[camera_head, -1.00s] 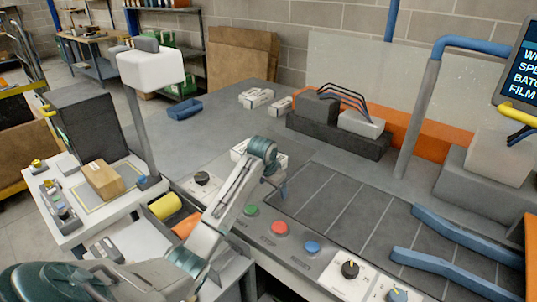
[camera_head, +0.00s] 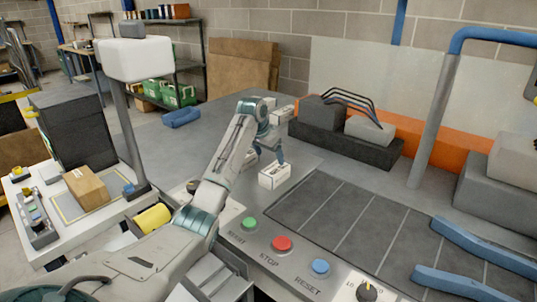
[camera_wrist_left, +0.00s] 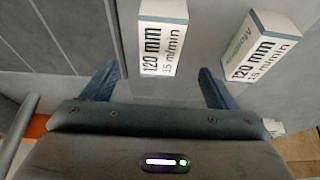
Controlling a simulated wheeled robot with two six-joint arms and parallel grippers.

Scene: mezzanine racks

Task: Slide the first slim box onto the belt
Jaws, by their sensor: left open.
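A slim white box (camera_head: 275,175) with dark print stands on the grey table beside the near left corner of the dark belt (camera_head: 345,222). My left gripper (camera_head: 268,152) is open above and just behind it. In the left wrist view the white box (camera_wrist_left: 162,38) lies between the two spread blue fingers (camera_wrist_left: 157,88), with gaps on both sides. A second slim white box (camera_wrist_left: 258,45) lies tilted outside the right finger there. Another white box (camera_head: 250,158) is partly hidden behind my left arm. My right gripper is not in view.
A dark block with grey machine parts (camera_head: 345,146) is behind the belt. Blue guide rails (camera_head: 485,246) are at its right. Start, stop and reset buttons (camera_head: 282,243) line the front edge. The belt is empty.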

